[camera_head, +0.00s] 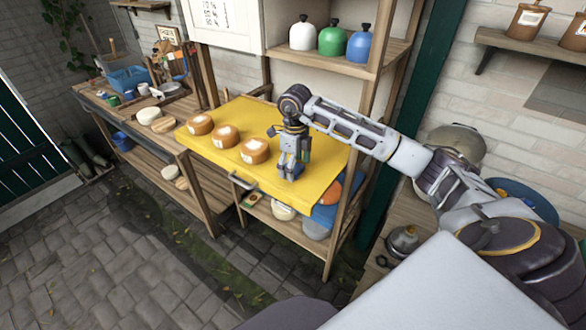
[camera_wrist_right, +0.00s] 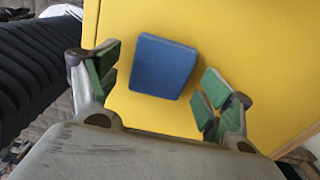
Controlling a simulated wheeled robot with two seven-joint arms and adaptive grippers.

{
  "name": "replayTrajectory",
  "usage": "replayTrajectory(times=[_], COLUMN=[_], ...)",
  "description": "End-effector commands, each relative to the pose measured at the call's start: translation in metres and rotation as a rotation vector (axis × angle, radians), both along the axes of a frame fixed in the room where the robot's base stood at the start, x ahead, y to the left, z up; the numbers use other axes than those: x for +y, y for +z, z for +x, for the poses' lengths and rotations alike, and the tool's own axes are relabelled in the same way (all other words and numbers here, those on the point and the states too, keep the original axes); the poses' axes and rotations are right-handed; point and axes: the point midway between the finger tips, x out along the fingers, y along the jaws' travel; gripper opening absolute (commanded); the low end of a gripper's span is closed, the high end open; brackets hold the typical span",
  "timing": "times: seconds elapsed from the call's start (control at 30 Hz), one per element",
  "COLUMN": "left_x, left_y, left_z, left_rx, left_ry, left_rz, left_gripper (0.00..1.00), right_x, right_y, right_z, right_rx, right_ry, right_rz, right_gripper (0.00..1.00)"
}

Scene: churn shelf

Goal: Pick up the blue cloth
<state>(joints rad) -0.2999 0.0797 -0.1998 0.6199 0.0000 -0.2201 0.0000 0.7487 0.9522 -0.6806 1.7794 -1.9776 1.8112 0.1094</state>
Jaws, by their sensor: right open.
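The blue cloth (camera_wrist_right: 163,66) shows in the right wrist view as a small folded block lying on the yellow board (camera_wrist_right: 215,25). My right gripper (camera_wrist_right: 160,84) is open, with green-padded fingers on either side of the cloth and clear gaps to both. The cloth lies slightly beyond the fingertips in that view; contact is not visible. In the head view my right gripper (camera_head: 291,172) points down over the right part of the yellow board (camera_head: 215,160). There the cloth cannot be made out clearly beside the gripper. My left gripper is out of view.
Several round cheeses with white labels, one of them a near cheese (camera_head: 254,151), sit on the board left of my right gripper. A shelf above holds a white jar (camera_head: 302,36), a green jar (camera_head: 331,40) and a blue jar (camera_head: 360,45). A wooden post (camera_head: 345,215) stands right of the board.

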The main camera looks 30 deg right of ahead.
Motion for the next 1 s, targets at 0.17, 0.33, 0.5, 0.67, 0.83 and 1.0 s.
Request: replayTrajectory(times=[0.17, 0.33, 0.5, 0.67, 0.83, 1.0], left_x=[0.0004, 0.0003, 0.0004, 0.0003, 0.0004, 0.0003], left_y=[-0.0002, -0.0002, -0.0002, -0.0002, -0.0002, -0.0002], left_z=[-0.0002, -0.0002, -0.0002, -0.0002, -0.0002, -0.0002], left_rx=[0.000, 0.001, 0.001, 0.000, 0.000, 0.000], left_ry=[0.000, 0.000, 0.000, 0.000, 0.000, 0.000], left_rz=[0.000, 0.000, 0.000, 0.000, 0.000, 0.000], left_gripper=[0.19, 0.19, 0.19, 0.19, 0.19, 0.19], right_x=[0.0000, 0.0001, 0.0001, 0.0001, 0.0000, 0.0000], right_y=[-0.0007, -0.0006, -0.0005, -0.0004, -0.0003, -0.0003], right_z=[0.0000, 0.0000, 0.0000, 0.0000, 0.0001, 0.0000], right_rx=[0.000, 0.000, 0.000, 0.000, 0.000, 0.000], right_ry=[0.000, 0.000, 0.000, 0.000, 0.000, 0.000], right_rz=[0.000, 0.000, 0.000, 0.000, 0.000, 0.000], right_gripper=[0.80, 0.80, 0.71, 0.51, 0.39, 0.38])
